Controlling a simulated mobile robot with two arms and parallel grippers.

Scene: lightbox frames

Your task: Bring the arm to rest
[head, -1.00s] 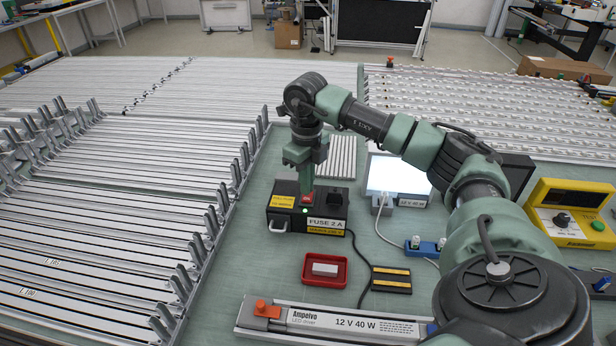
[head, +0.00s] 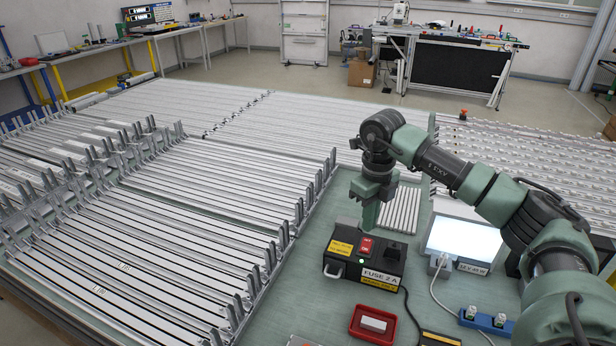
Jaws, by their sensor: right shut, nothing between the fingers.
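My right arm reaches in from the right in the head view. Its green gripper (head: 370,222) points down and is shut and empty. It hangs just above and behind the black fuse box (head: 340,262), near the red switch (head: 366,246) on the box's top. A gap shows between the fingertips and the switch. A small green light glows on the box's front, by the "FUSE 2 A" label. My left gripper is out of view.
A lit white panel (head: 464,240) stands right of the gripper. A red tray (head: 358,334) with a white block, a blue connector block (head: 486,321) and cables lie in front. Racks of metal profiles (head: 190,210) with upright posts fill the left. Bare green bench shows between.

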